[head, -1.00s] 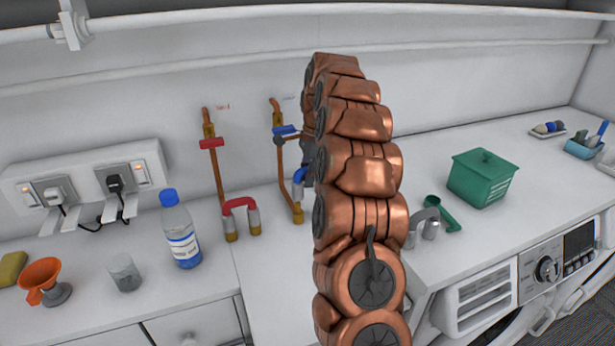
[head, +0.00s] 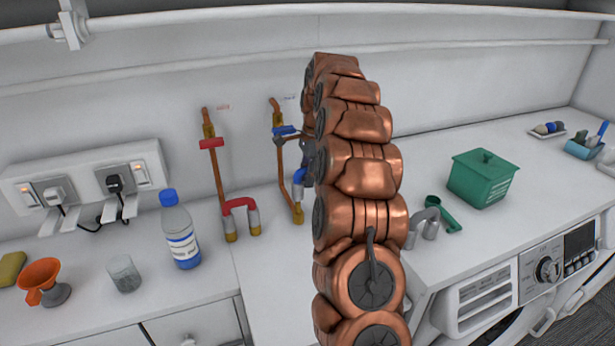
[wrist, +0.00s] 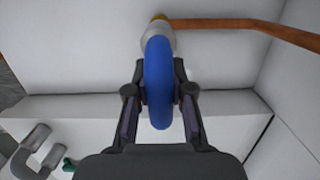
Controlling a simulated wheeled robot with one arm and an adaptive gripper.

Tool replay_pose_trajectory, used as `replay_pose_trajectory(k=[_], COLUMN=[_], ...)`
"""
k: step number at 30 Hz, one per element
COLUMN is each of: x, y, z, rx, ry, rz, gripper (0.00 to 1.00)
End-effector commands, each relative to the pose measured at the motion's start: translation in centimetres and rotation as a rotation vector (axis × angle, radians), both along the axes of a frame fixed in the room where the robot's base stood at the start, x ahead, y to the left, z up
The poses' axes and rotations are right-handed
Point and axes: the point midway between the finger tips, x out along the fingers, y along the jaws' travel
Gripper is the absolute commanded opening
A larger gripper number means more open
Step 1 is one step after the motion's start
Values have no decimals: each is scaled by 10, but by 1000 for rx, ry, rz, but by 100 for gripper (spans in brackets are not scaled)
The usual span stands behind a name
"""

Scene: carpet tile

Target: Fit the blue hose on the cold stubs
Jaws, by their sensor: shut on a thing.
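The blue hose (wrist: 158,85) is a curved piece held between the two fingers of my gripper (wrist: 159,72). Its far end has a silver cuff (wrist: 157,40) at a brass stub (wrist: 159,18) in the wrist view. In the head view, the blue hose (head: 298,174) shows beside my arm, with a silver cuff above a brass cold stub (head: 298,213) under the blue-valved pipe. They look in line; I cannot tell how deeply the cuff is seated. The hose's other end and the second cold stub are hidden, and my arm covers most of the gripper.
A red hose (head: 240,203) bridges two stubs on the left. A water bottle (head: 181,235), glass (head: 124,274) and orange funnel (head: 42,279) stand further left. A grey hose (head: 425,222), green scoop (head: 443,212) and green box (head: 482,178) are on the right.

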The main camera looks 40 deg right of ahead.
Motion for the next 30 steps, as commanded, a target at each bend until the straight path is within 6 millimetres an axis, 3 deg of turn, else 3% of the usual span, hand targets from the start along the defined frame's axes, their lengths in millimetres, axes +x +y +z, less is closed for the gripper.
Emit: replay_pose_trajectory(k=[30], x=[0], y=[0], z=[-10], rx=[0], ry=[-1], rz=[0], gripper=[0])
